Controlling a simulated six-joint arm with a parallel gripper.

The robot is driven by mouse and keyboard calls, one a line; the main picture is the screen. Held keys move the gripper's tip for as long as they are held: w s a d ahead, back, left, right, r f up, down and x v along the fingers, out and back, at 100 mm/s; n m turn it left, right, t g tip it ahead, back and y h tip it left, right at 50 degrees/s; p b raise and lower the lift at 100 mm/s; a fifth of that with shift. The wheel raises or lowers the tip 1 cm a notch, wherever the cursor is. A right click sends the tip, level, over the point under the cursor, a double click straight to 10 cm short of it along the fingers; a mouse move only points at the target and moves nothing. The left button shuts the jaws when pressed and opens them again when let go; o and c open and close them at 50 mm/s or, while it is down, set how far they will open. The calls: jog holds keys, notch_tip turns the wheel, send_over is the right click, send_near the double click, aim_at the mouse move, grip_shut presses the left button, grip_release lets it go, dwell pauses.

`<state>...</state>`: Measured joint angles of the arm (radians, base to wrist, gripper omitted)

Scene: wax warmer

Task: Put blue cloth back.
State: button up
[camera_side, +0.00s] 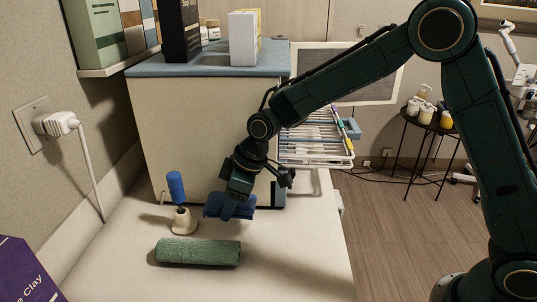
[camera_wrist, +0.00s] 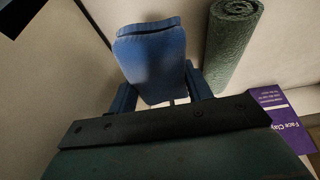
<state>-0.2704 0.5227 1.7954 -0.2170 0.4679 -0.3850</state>
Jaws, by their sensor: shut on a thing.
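The blue cloth (camera_wrist: 150,62) is a folded, rounded pad held between the two blue fingers of my gripper (camera_wrist: 160,90) in the wrist view. In the side view my gripper (camera_side: 232,203) hangs above the white counter, in front of the cream cabinet, with the blue cloth (camera_side: 222,212) at its fingers. My gripper is shut on the cloth. The cloth appears clear of the counter, though its lower edge is hard to make out.
A green rolled towel (camera_side: 198,252) lies in front of my gripper. A blue-handled tool in a small base (camera_side: 177,190) stands close at the left. The cream cabinet (camera_side: 190,130) rises behind. A white rack of tools (camera_side: 318,150) stands at the right. A purple box (camera_side: 25,270) is front left.

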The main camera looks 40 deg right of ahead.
aim_at(234, 227)
jog(key=shift+f, duration=2.15)
jog(key=shift+w+d+f, duration=0.15)
jog(key=shift+f, duration=0.35)
jog(key=shift+f, duration=0.15)
jog(key=o, duration=0.9)
jog(key=v, duration=1.2)
jog(key=shift+w, duration=0.1)
